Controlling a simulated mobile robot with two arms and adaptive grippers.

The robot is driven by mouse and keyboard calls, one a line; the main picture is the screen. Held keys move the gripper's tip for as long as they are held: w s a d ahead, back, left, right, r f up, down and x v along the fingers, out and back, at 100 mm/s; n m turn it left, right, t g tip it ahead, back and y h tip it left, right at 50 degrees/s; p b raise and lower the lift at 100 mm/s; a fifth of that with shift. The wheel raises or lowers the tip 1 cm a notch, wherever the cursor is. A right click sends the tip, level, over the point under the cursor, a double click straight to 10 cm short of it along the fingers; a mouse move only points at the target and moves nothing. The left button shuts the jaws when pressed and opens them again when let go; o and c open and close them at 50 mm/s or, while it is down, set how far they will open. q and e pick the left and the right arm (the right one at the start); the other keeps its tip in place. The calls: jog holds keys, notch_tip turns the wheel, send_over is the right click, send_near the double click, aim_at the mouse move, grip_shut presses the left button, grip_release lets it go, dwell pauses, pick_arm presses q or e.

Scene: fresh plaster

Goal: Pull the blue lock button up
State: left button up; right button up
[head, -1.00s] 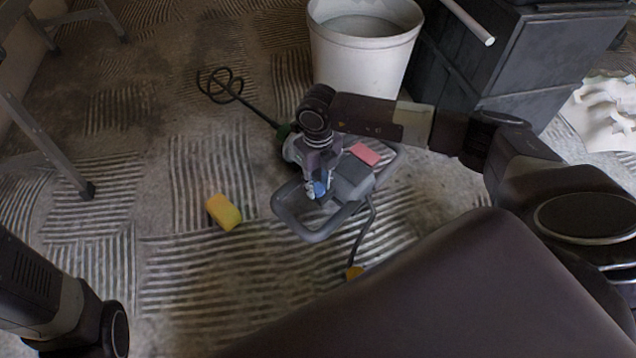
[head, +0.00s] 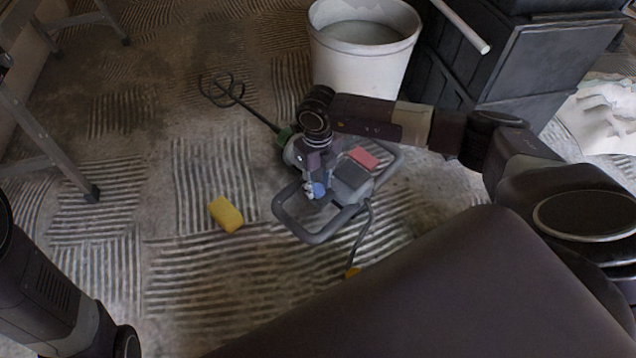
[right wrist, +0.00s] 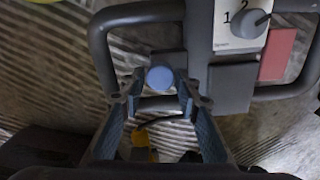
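The blue lock button (right wrist: 160,78) is a round blue cap on the grey mixer with a looped grey handle frame (head: 316,238). In the right wrist view it lies between the tips of my right gripper (right wrist: 160,92), with a gap visible on each side. The gripper is open and points down at the button. In the head view my right gripper (head: 314,188) is over the mixer, and a bit of blue shows at its fingertips. Whether the fingers touch the button cannot be told. My left gripper is out of view; only part of the left arm shows at lower left.
The mixer carries a red block (head: 363,158), a numbered dial (right wrist: 256,18) and a black stirring rod (head: 246,105). A white bucket (head: 363,70) stands behind it. A yellow sponge (head: 226,214) lies on the ridged floor to the left. A dark cabinet (head: 520,70) stands back right.

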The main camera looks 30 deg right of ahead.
aim_at(318, 187)
jog(key=shift+o, duration=1.4)
jog(key=shift+r, duration=0.1)
notch_tip(318, 187, up, 12)
jog(key=shift+a, duration=0.1)
